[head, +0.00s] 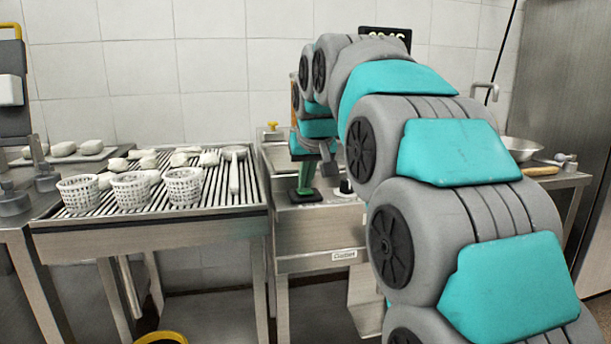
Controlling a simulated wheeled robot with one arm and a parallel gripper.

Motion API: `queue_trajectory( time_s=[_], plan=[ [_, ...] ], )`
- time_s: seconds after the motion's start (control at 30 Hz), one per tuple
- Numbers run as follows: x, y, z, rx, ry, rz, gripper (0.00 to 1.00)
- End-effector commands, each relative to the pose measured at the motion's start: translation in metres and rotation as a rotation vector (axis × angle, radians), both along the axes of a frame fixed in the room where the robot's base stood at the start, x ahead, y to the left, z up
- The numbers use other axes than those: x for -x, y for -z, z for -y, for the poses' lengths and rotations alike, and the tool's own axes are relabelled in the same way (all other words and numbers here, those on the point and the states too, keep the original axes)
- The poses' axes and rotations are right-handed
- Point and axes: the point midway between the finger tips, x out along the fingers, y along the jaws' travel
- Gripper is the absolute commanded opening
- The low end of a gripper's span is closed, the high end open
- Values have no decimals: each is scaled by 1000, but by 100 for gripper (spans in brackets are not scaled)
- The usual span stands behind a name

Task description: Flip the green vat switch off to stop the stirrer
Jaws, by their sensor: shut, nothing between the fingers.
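The green vat switch (305,194) is on the top of the steel vat's front ledge, left of a black-and-white knob (346,187). A green upright part stands over its base, but it is too small to tell which way the switch is set. The steel vat (315,236) is in the middle, and my arm covers much of it. My gripper (326,170) points down just above and beside the switch, shut and empty. I cannot tell whether it touches the switch. The stirrer cannot be made out behind my arm.
A ribbed draining table (150,226) on the left holds white perforated baskets (183,187), pale lumps and a white long-handled tool (234,172). A small yellow-topped valve (272,127) stands behind the vat. A metal bowl (520,148) is on the right. A dark display (386,37) hangs behind my arm.

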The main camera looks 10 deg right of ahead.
Motion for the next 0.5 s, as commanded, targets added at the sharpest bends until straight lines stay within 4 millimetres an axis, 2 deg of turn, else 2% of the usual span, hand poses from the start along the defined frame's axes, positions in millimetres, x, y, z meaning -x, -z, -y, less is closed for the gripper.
queue_trajectory(
  time_s=[0.23, 0.5],
  plan=[
    [0, 1, 0, 0, 0, 3, 0],
    [6, 16, 0, 0, 0, 110, 0]
  ],
)
